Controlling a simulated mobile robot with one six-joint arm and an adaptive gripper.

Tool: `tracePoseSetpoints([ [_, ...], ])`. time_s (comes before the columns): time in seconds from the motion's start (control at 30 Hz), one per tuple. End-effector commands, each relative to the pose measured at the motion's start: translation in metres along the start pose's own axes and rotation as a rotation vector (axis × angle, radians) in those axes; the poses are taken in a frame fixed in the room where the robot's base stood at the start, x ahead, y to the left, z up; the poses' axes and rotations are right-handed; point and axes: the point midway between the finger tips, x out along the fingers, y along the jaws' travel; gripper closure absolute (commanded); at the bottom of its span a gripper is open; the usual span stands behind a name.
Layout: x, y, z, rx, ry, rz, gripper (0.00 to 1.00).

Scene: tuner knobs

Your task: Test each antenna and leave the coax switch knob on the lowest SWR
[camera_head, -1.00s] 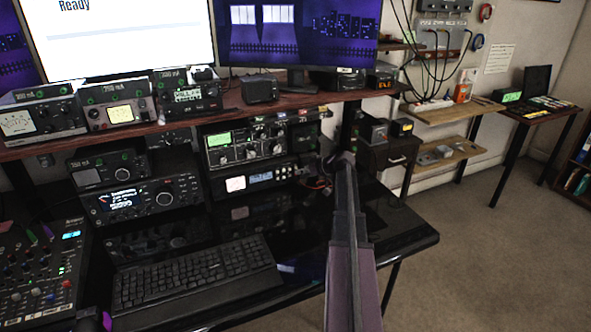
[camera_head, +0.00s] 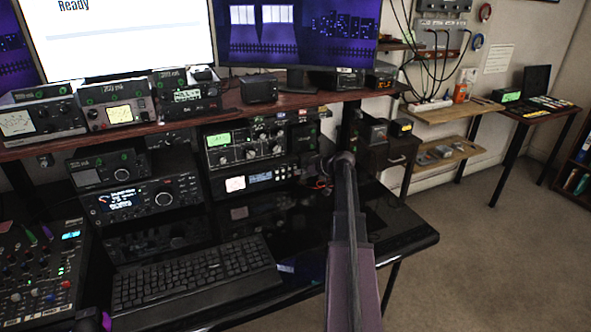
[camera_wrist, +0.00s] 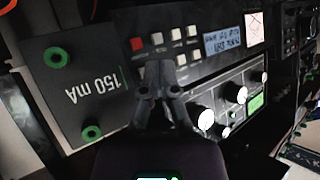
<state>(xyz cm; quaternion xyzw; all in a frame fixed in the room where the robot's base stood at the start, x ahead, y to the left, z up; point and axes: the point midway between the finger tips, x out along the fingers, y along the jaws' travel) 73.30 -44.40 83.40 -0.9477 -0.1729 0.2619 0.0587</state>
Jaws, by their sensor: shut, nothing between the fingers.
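My gripper (camera_wrist: 162,85) is shut and empty, its closed fingers in front of a dark panel in the wrist view. That panel has a red button (camera_wrist: 138,43), several pale buttons and a blue display (camera_wrist: 222,41). Beside it is a unit with white-ringed knobs (camera_wrist: 205,118) and a green display (camera_wrist: 257,103). In the head view the green-display unit (camera_head: 222,139) sits above the unit with a white meter (camera_head: 235,184). I cannot tell which knob is the coax switch knob. Whether the fingers touch the panel is unclear. The gripper's fingers are hidden in the head view.
A plate marked 150 mA (camera_wrist: 72,90) with green-ringed posts is close to the gripper. A keyboard (camera_head: 195,275) and a mixer (camera_head: 40,275) lie on the black desk (camera_head: 385,225). Meters and radios stand on the shelf above. Cables hang from a grey wall box (camera_head: 440,40).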

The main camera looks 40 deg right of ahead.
Motion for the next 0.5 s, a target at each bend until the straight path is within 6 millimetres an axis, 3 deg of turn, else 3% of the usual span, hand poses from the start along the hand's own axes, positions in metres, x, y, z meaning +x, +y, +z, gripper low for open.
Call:
tracePoseSetpoints([
  [0.5,0.0051,0.0031,-0.0036,-0.001,0.000,-0.001,1.00],
])
